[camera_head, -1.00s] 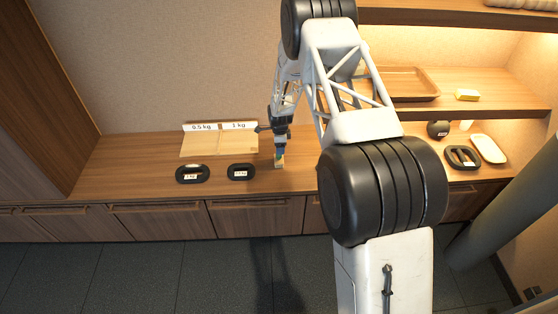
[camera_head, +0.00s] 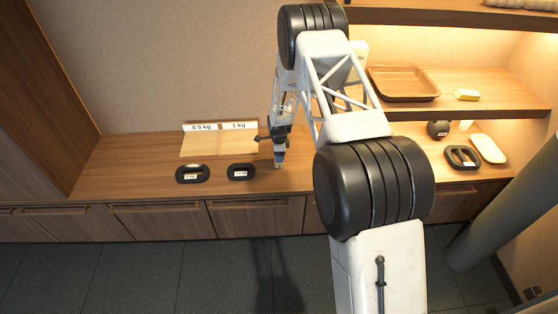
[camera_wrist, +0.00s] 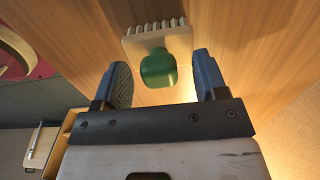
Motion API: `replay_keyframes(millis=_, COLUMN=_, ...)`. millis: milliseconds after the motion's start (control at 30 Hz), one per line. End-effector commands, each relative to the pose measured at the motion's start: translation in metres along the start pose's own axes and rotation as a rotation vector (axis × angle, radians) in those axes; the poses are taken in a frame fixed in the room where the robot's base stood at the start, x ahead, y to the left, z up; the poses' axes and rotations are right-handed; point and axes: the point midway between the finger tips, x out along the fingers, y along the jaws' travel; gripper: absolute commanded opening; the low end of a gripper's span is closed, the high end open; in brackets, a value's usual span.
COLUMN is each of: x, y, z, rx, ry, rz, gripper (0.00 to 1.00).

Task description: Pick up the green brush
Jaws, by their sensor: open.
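The green brush (camera_wrist: 158,68) has a rounded green handle and a pale block with a row of pale bristles. In the wrist view it is at top centre against the wooden counter. My gripper (camera_wrist: 162,64) is open, with one blue-grey finger on each side of the green handle and a visible gap on both sides. It holds nothing. In the head view my gripper (camera_head: 279,161) is low over the counter, right of the two black weights, and hides most of the brush.
Two black weights (camera_head: 193,174) (camera_head: 241,172) lie on the counter (camera_head: 130,160) left of my gripper. Behind them are pale boards labelled 0.5 kg (camera_head: 199,144) and 1 kg (camera_head: 239,140). A brown tray (camera_head: 403,98) and yellow block (camera_head: 467,95) sit on the right shelf.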

Motion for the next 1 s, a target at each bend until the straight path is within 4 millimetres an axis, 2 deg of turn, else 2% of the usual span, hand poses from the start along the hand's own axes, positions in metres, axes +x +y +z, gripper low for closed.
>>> replay_keyframes(millis=367, x=0.0001, y=0.0003, z=-0.0001, rx=0.0, ry=0.0, rz=0.001, gripper=0.66)
replay_keyframes(millis=733, x=0.0001, y=0.0004, z=-0.0001, rx=0.0, ry=0.0, rz=0.001, gripper=0.11)
replay_keyframes(millis=1000, x=-0.0006, y=0.0002, z=-0.0001, rx=0.0, ry=0.0, rz=0.001, gripper=0.11)
